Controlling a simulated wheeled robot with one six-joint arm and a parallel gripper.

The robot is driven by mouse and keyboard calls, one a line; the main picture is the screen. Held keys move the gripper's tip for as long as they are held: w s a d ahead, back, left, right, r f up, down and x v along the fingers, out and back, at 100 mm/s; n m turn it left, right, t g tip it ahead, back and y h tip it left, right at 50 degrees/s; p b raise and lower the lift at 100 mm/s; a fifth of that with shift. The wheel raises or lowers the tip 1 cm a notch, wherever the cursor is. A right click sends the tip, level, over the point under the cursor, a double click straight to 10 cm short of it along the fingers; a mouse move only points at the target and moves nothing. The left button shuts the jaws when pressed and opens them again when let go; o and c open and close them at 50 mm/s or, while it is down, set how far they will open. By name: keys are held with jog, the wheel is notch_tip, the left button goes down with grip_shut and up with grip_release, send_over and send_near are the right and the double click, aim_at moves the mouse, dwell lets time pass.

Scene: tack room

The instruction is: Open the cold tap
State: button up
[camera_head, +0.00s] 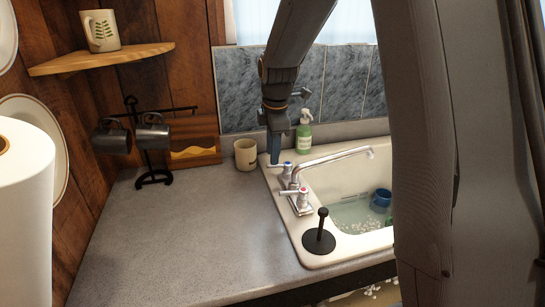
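The tap has a chrome spout (335,157) reaching right over a cream sink (318,248). Its far handle (286,168) has a bluish mark on top and looks like the cold one. Its near handle (303,193) has a red mark. My gripper (275,160) points down at the sink's back left corner, with its tips just left of the far handle. I cannot tell whether they touch it. The fingers show as one narrow bluish-grey shape, so their gap is hidden.
A green soap bottle (304,135) and a beige cup (246,154) stand near my gripper. A black plunger-like thing (320,234) stands on the sink's front left corner. A blue mug (381,197) sits in the sink.

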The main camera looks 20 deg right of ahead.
jog(key=shift+w+f+p, duration=0.2)
jog(key=shift+f+p, duration=0.05)
jog(key=shift+f, duration=0.75)
jog(key=shift+w+f+p, duration=0.15)
jog(key=shift+f+p, duration=0.1)
jog(key=shift+f, duration=0.7)
jog(key=shift+c, duration=0.2)
grip_shut()
